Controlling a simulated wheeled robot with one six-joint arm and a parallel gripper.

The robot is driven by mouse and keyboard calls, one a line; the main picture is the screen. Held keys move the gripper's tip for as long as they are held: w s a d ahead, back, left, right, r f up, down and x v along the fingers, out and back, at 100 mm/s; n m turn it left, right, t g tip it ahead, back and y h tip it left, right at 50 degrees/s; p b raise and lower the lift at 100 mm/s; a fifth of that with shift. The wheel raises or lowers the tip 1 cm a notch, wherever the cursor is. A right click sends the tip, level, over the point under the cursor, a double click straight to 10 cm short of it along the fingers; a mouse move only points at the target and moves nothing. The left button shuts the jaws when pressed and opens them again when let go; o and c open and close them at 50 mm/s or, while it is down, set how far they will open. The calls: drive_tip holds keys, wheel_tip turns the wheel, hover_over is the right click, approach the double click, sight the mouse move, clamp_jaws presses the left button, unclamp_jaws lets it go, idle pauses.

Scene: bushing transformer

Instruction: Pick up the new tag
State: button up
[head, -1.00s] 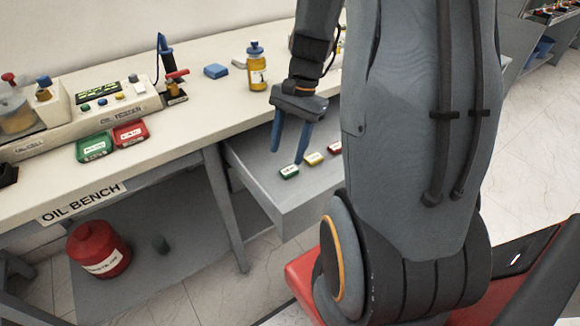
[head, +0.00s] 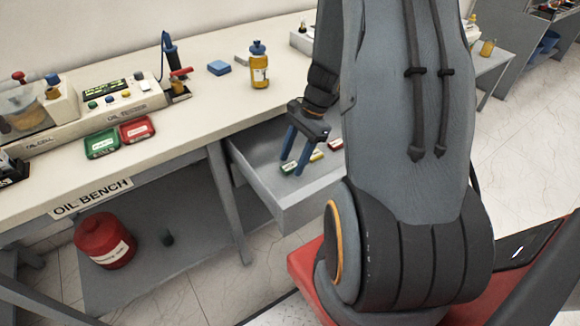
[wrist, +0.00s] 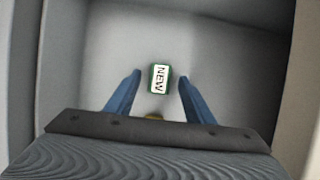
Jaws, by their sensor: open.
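The new tag is a small green block with a white label reading NEW. It lies flat on the drawer floor in the wrist view (wrist: 160,78), centred ahead of my fingertips. In the head view the green tag (head: 288,168) shows beside my blue fingers. My gripper (wrist: 160,78) is open and empty, pointing down into the drawer, with one finger to each side of the tag's line. It also shows in the head view (head: 293,168). I cannot tell the exact height of the fingertips above the drawer floor.
The open grey drawer (head: 300,210) has walls close around my gripper. A yellow tag (head: 317,156) and a red tag (head: 336,144) lie in a row beyond the green one. The oil bench (head: 190,125) stands left, with a yellow bottle (head: 259,70) and green and red trays on top.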

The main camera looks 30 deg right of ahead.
drive_tip(key=shift+a+f, duration=0.1)
drive_tip(key=shift+f, duration=0.1)
drive_tip(key=c, duration=1.1)
drive_tip(key=shift+r, duration=0.1)
